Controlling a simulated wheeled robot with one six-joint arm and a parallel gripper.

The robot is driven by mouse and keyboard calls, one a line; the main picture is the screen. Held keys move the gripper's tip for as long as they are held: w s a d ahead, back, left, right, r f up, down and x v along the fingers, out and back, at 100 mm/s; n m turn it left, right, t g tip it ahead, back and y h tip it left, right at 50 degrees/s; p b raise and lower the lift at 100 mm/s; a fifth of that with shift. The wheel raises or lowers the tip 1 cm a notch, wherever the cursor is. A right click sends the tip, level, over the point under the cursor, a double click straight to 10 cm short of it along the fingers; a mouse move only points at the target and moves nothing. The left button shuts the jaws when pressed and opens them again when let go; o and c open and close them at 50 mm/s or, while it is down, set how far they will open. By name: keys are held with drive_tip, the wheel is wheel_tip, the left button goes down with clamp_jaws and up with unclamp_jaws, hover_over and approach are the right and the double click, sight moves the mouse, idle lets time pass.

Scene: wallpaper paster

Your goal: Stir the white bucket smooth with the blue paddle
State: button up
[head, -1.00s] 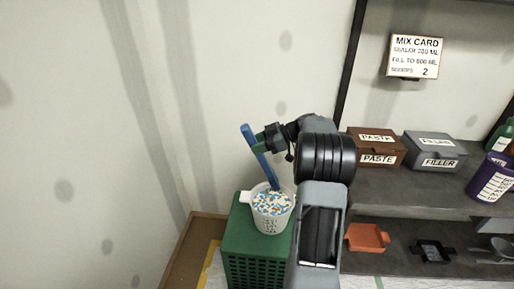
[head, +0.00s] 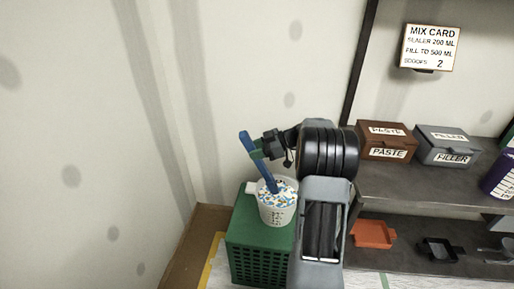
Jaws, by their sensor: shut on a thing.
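The white bucket (head: 277,212) stands on a green crate, with dark markings on its side. Its contents (head: 284,191) look white with blue and brown-orange specks, not uniform. The blue paddle (head: 259,162) leans up and left out of the bucket, its lower end down in the contents and hidden. My gripper (head: 258,153) is shut on the paddle's upper shaft, above and left of the bucket. My arm comes in from the right and covers part of the area right of the bucket.
The green crate (head: 258,260) stands by the wall. To the right, a shelf holds a brown PASTE box (head: 387,143) and a grey FILLER box (head: 447,149). An orange scoop (head: 373,234) and a black tray (head: 437,249) lie below. A mix card (head: 430,47) hangs above.

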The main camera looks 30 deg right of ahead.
sight(264, 165)
drive_tip(key=shift+s+d+f+b, duration=0.1)
drive_tip(key=shift+d+f+b, duration=0.45)
drive_tip(key=shift+f+b, duration=0.8)
drive_tip(key=shift+s+d+f+b, duration=0.1)
drive_tip(key=shift+d+f+b, duration=0.45)
drive_tip(key=shift+f+b, duration=0.8)
drive_tip(key=shift+d+f+b, duration=0.55)
drive_tip(key=shift+f+b, duration=0.7)
drive_tip(key=shift+b, duration=0.15)
